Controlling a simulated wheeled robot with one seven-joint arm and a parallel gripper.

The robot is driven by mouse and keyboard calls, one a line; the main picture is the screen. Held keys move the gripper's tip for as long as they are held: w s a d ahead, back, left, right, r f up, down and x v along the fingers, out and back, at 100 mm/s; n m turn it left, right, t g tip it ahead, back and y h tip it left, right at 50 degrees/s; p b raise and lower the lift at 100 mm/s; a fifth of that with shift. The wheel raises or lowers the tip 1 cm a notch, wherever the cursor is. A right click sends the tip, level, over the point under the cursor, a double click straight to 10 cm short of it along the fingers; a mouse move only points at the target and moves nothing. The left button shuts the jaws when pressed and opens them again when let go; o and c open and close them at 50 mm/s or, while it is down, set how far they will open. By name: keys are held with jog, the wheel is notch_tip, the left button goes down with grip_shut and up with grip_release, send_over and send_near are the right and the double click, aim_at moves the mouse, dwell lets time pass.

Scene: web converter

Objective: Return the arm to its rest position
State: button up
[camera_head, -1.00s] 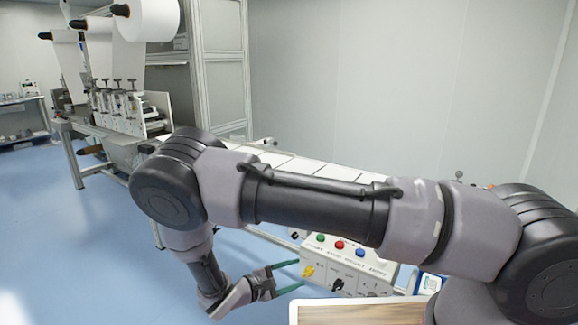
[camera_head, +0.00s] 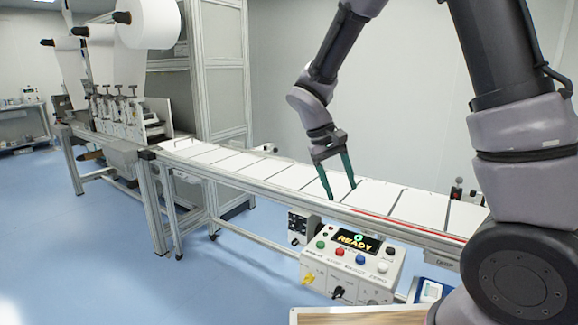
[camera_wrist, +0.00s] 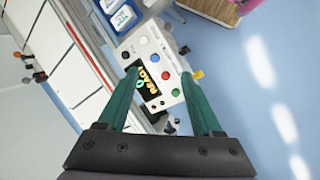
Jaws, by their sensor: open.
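My gripper (camera_head: 340,190) hangs from my raised arm in the head view, with its two green fingers pointing down. The fingers are spread apart with nothing between them. In the head view they overlap the white conveyor (camera_head: 285,172), and I cannot tell how high above it they are. In the wrist view, my gripper (camera_wrist: 165,95) is also open, and the control box (camera_wrist: 152,75) shows beyond the fingers. The control box (camera_head: 352,268) in the head view has a lit screen (camera_head: 358,241) reading READY, coloured buttons and a yellow knob.
The web converter (camera_head: 125,110) with white rolls (camera_head: 150,22) stands at the back left. A metal frame (camera_head: 218,70) stands behind the conveyor. A wood-topped surface (camera_head: 350,315) lies at the bottom edge. Blue floor (camera_head: 100,250) is clear at left.

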jog(key=s+d+r+m+t+y, duration=0.3)
jog(key=s+d+r, duration=0.3)
jog(key=r, duration=0.4)
jog(key=s+d+r+m+t+y, duration=0.3)
jog(key=s+d+r, duration=0.3)
jog(key=r, duration=0.5)
jog(key=shift+m+t, duration=0.7)
jog(key=shift+t, duration=0.2)
jog(key=shift+s+d, duration=0.1)
